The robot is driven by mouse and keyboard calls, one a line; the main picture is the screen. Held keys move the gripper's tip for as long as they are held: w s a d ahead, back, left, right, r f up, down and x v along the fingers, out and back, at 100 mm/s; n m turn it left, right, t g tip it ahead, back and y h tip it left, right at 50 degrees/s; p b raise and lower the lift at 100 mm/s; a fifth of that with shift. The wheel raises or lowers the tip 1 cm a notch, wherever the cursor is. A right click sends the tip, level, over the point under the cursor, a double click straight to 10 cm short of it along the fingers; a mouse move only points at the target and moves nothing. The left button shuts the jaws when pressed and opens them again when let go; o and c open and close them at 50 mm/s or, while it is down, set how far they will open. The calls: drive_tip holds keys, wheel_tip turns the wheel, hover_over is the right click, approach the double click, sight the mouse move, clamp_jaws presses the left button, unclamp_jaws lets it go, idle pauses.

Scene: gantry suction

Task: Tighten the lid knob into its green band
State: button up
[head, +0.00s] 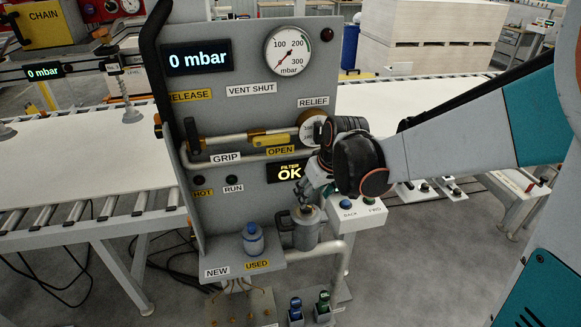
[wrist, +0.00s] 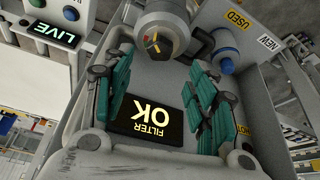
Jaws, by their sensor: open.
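The lid lies beyond the fingertips.
The filter display (head: 290,171) reads OK, also in the wrist view (wrist: 151,112). A blue-topped cartridge (head: 253,240) stands left of the canister by the USED label. A two-button box (head: 358,210) is close on the right. A pipe (head: 335,250) runs beside the canister.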

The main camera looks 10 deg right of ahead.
sight(308, 206)
drive_tip(key=b+x, duration=0.1)
drive_tip(key=x, duration=0.6)
drive_tip(key=c, duration=1.1)
